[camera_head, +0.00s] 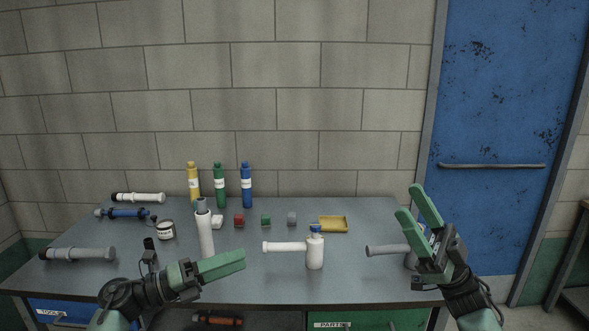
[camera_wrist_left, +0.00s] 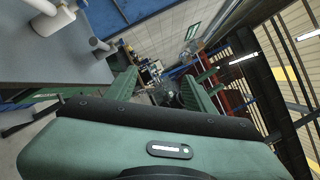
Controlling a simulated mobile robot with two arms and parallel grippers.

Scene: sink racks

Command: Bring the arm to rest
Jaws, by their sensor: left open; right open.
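My left gripper (camera_head: 238,259) is low over the front of the table in the head view, its fingers pointing right and seen nearly edge-on. In the left wrist view the two fingers (camera_wrist_left: 163,85) stand wide apart with nothing between them. My right gripper (camera_head: 410,200) is raised at the table's right end in front of the blue door, pointing up and left, with its fingers apart and empty. It hides part of a grey cylindrical piece (camera_head: 384,250) on the table.
The grey table (camera_head: 270,288) holds a white bottle with a blue cap (camera_head: 315,250), an upright white cylinder (camera_head: 205,235), a can (camera_head: 166,230) and a yellow tray (camera_head: 334,225). Yellow, green and blue bottles (camera_head: 219,187) stand at the back. A blue door (camera_head: 500,130) is at right.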

